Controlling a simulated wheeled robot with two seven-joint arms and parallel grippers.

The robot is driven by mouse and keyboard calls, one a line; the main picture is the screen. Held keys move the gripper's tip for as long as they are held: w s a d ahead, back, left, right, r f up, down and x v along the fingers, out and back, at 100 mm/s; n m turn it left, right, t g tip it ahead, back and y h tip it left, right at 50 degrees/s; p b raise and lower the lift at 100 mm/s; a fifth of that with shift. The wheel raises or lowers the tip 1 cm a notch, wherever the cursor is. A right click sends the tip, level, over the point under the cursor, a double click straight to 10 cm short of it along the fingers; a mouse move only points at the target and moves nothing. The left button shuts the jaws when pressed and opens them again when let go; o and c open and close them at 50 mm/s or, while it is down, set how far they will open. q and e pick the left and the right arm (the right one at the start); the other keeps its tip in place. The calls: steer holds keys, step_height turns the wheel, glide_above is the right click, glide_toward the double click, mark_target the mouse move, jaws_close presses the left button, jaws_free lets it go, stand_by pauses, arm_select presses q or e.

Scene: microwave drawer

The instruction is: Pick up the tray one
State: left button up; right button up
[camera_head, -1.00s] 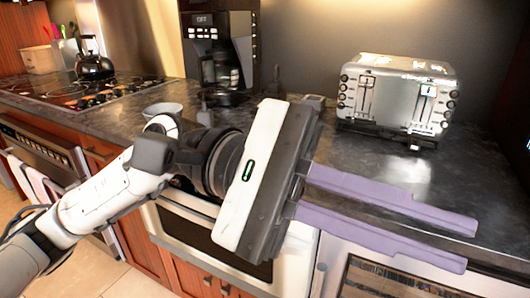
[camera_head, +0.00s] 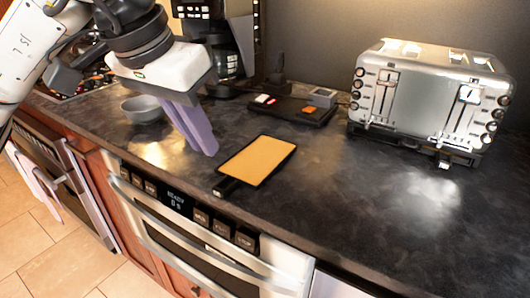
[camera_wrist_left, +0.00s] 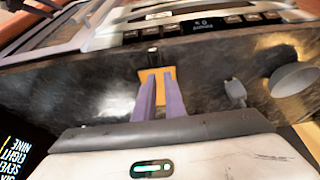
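A flat orange rectangular tray (camera_head: 258,161) with a thin black rim and a short black handle lies on the dark counter near its front edge. My left gripper (camera_head: 208,148) points down with its purple fingers above the counter, just left of the tray in the head view. In the left wrist view the tray (camera_wrist_left: 157,70) shows behind and between the two fingers, which are apart with nothing seen held between them. Contact with the tray cannot be seen. My right gripper is in neither view.
A grey bowl (camera_head: 140,109) sits left of the gripper. A steel toaster (camera_head: 425,98) stands at the right, and a black scale-like base (camera_head: 290,108) lies behind the tray. A coffee maker (camera_head: 218,55) stands at the back. The counter front right of the tray is clear.

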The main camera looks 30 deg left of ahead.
mark_target(224, 178)
arm_select(q)
steer(key=x, duration=0.4)
steer(key=shift+s+f, duration=0.1)
steer(key=shift+s, duration=0.15)
steer(key=b+x, duration=0.1)
steer(key=x, duration=0.3)
steer(key=shift+w+a+f, duration=0.1)
steer(key=shift+w+f, duration=0.25)
steer(key=shift+f, duration=0.15)
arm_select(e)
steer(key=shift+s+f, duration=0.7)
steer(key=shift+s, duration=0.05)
arm_select(q)
steer(key=shift+c, duration=0.3)
jaws_close()
steer(key=shift+r, duration=0.15)
